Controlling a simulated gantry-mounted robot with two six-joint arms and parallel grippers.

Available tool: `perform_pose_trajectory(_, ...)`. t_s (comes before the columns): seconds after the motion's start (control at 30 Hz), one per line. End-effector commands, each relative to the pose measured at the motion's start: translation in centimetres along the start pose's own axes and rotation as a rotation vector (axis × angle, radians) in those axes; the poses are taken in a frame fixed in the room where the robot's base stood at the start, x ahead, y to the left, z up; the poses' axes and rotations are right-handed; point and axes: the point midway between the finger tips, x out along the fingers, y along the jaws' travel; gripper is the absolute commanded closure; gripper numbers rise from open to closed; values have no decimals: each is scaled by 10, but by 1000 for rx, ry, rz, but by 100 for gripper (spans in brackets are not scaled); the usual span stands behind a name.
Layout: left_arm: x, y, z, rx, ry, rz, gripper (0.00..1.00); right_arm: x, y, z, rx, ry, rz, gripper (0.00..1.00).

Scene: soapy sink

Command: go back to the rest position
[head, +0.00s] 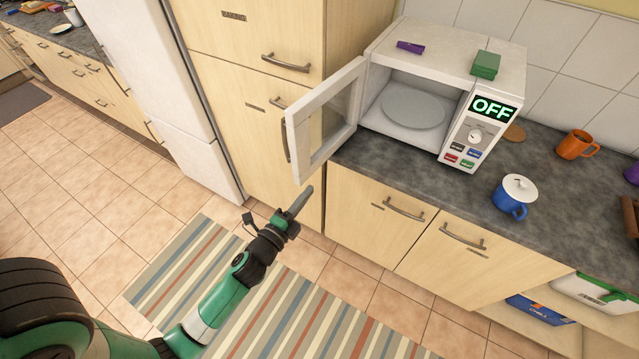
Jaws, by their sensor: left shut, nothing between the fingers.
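My left gripper (300,202) is shut and empty in the head view. It hangs in the air in front of the cabinet, below the open microwave door, and looks apart from the door. My green and black left arm comes in from the lower left, over the striped rug. My right gripper is not in view.
The white microwave (440,60) stands on the dark counter (400,172) with its door (325,120) swung open to the left. A blue mug (510,203) with a white lid and an orange mug (577,145) stand right of it. The striped rug (200,280) and tiled floor are clear.

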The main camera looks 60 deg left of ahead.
Motion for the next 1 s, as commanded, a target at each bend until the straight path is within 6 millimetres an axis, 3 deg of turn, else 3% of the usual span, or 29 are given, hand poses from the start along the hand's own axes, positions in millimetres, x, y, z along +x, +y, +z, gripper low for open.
perform_pose_trajectory(0.1,-23,-3,11,0,-3,3,100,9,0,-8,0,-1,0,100)
perform_pose_trajectory(0.23,-36,-2,16,-1,-1,1,100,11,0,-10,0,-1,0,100)
perform_pose_trajectory(0.73,-38,-4,12,-1,14,-2,100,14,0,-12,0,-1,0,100)
perform_pose_trajectory(0.87,-15,-44,-12,-2,73,-76,100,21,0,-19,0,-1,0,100)
perform_pose_trajectory(0.97,12,-107,-42,-13,137,-201,100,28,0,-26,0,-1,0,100)
perform_pose_trajectory(1.0,21,-139,-55,-28,166,-263,100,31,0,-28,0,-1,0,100)
